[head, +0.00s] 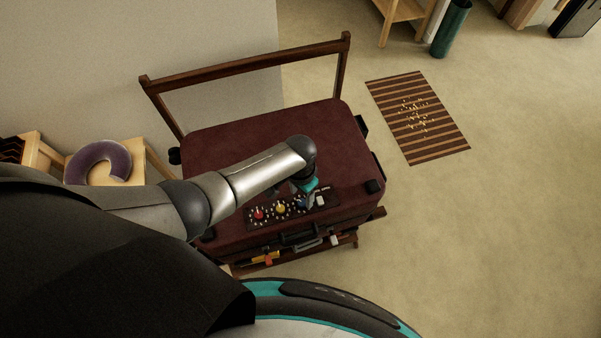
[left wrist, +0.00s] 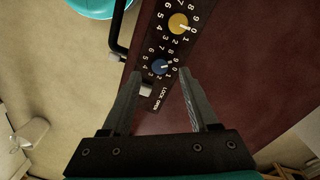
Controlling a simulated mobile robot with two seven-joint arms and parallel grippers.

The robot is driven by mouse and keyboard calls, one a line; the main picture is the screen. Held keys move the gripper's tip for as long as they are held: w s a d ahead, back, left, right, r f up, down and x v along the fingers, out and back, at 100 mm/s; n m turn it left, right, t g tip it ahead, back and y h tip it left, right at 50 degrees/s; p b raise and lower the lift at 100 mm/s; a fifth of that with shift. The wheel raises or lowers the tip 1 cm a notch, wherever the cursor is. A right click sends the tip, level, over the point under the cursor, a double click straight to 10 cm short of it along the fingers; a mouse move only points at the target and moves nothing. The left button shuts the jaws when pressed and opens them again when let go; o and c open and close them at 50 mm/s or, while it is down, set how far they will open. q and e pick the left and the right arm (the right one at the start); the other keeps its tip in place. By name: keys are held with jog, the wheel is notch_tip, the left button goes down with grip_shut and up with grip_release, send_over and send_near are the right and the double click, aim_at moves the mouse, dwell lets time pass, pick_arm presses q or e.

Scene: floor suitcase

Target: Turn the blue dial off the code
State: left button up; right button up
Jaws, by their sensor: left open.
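The dark red suitcase (head: 235,150) lies on a wooden rack. Its dark lock panel (head: 268,216) carries a red dial (head: 259,214), a yellow dial (head: 281,209) and a blue dial (head: 301,202), with a light slider (head: 321,200) at the right end. In the left wrist view the blue dial (left wrist: 160,67) has a white pointer and digits around it. The yellow dial (left wrist: 178,23) is above it. My left gripper (left wrist: 160,75) is open over the panel, its fingers on either side of the blue dial's line. I cannot tell whether they touch it. My right gripper is not in view.
A wooden rail (head: 250,70) stands behind the suitcase. A neck pillow (head: 104,163) lies on a small wooden table at the left. A striped mat (head: 418,115) lies on the floor at the right, with open floor around it. A black handle (head: 298,236) is on the suitcase front.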

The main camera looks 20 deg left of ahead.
aim_at(300, 201)
pick_arm(q)
notch_tip(300, 201, up, 12)
jog(key=p, duration=0.3)
jog(key=shift+a, duration=0.2)
dwell(0.5)
